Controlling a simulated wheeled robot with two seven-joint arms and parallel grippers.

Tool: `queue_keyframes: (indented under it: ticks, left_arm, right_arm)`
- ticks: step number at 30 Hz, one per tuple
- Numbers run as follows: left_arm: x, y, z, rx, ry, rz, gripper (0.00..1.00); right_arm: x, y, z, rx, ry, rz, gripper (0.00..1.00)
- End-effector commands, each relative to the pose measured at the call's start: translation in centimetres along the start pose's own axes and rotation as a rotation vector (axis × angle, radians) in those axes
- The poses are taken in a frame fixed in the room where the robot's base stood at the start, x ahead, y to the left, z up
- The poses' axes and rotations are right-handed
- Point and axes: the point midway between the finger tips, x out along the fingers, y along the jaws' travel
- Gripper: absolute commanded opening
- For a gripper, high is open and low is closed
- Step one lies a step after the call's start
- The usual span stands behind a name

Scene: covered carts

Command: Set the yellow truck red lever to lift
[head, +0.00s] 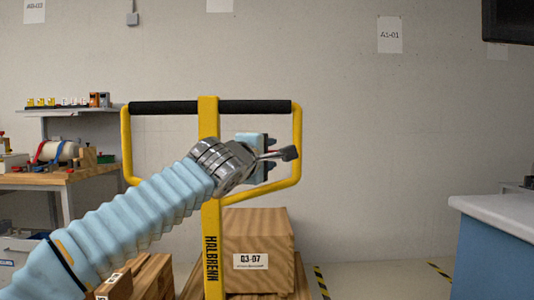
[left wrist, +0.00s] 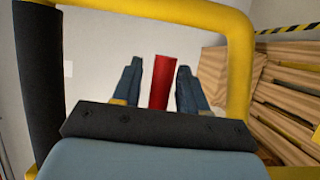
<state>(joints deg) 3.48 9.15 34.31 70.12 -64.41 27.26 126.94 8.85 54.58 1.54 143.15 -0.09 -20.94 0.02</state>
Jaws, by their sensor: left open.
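The yellow truck's handle frame (head: 208,220) stands upright in front of me, with a black grip bar across its top. The yellow frame (left wrist: 238,70) also shows in the left wrist view, around my gripper. The red lever (left wrist: 159,82) shows there between the two fingers of my left gripper (left wrist: 160,85), with a gap on each side. In the head view my left gripper (head: 269,157) is inside the right half of the handle loop. It is open. The red of the lever cannot be made out in the head view. My right gripper is not in view.
A wooden crate (head: 258,237) labelled Q3-07 stands behind the truck's post. A workbench (head: 60,178) with tools is at the left. A blue cabinet with a pale top (head: 500,208) is at the right. Floor between crate and cabinet looks clear.

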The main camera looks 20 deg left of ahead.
Motion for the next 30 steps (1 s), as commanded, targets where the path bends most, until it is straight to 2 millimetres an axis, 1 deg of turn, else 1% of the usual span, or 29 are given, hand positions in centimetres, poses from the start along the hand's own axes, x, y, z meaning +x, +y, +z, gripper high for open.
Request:
queue_keyframes:
  ticks: [1,6,8,9,16,19,23,27,30]
  left_arm:
    - [0.0,0.0,0.0,0.000,0.000,0.000,0.38]
    - [0.0,0.0,0.0,0.000,0.000,0.000,0.12]
    - [0.0,0.0,0.0,0.000,0.000,0.000,0.03]
    - [0.0,0.0,0.0,0.000,0.000,0.000,0.00]
    - [0.0,0.0,0.0,0.000,0.000,-0.001,0.00]
    - [0.0,-0.3,0.0,0.023,0.001,-0.011,0.00]
    - [-0.1,-1.4,-0.1,0.126,0.002,-0.054,0.00]
    - [-0.2,-2.8,-0.4,0.266,0.002,-0.112,0.00]
    - [-0.3,-3.4,-0.6,0.336,0.002,-0.140,0.00]
  right_arm:
    - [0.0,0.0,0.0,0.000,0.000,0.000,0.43]
    - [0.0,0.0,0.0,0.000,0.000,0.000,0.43]
    - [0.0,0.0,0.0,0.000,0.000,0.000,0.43]
    - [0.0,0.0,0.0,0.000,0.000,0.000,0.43]
    - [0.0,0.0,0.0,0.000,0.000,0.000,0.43]
    - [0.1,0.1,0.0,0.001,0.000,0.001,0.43]
    - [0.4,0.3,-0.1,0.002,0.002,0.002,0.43]
    - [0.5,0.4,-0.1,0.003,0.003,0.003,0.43]
    - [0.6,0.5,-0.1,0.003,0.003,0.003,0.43]
